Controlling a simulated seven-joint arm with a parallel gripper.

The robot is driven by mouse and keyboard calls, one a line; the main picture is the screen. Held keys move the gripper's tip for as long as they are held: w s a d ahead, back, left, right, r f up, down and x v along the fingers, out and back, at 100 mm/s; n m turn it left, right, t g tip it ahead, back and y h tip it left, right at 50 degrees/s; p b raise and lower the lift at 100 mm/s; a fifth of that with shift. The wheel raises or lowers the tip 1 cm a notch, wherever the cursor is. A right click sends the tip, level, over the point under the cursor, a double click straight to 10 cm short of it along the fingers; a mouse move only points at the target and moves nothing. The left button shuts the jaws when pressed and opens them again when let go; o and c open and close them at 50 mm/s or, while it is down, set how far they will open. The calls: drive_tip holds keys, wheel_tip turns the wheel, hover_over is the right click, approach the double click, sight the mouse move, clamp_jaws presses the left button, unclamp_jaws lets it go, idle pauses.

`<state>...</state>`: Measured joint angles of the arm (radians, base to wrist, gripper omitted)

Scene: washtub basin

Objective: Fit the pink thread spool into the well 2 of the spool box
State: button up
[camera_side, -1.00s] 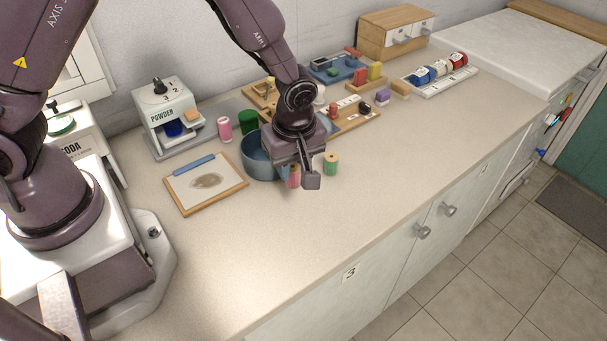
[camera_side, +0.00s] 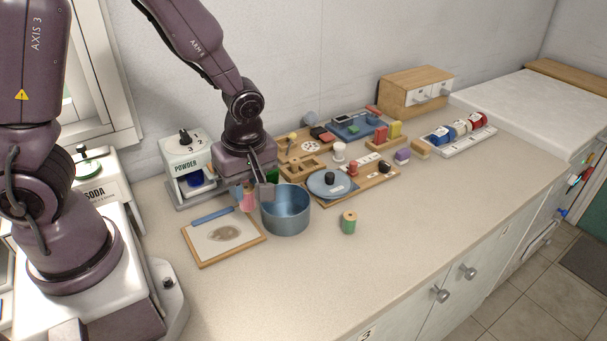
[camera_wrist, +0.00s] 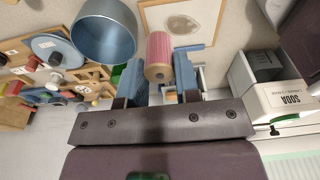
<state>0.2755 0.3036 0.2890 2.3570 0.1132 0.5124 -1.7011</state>
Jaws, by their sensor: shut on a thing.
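My gripper (camera_side: 256,194) is shut on the pink thread spool (camera_side: 247,201), just left of the metal basin. In the wrist view the spool (camera_wrist: 159,50) sits between the two blue-grey fingers (camera_wrist: 159,78), with one pale wooden end facing the camera. Whether the spool touches anything below is not clear. A wooden tray with square wells (camera_side: 303,167) stands behind the basin. A white rack (camera_side: 462,136) with blue, cream and red rolls is at the far right. I cannot tell which of these is the spool box, and no well number is readable.
The blue-grey basin (camera_side: 285,212) stands right beside my gripper. A framed board (camera_side: 208,248) lies in front of it, and a green spool (camera_side: 348,222) stands to the right. The powder dispenser (camera_side: 186,168) is behind left.

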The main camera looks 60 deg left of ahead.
drive_tip(key=w+a, duration=0.9)
drive_tip(key=a, duration=0.2)
drive_tip(key=m, duration=0.3)
approach(303, 170)
drive_tip(key=shift+w+a+f+t, duration=0.3)
drive_tip(key=shift+w+a+f, duration=0.8)
drive_tip(key=shift+w+a, duration=0.05)
drive_tip(key=shift+w+a+f, duration=0.1)
drive_tip(key=shift+w+f, duration=0.1)
drive_tip(key=shift+f, duration=0.1)
drive_tip(key=shift+w+f, duration=0.1)
drive_tip(key=shift+f, duration=1.5)
drive_tip(key=shift+f, duration=0.1)
drive_tip(key=o, duration=0.5)
drive_tip(key=shift+o, duration=0.6)
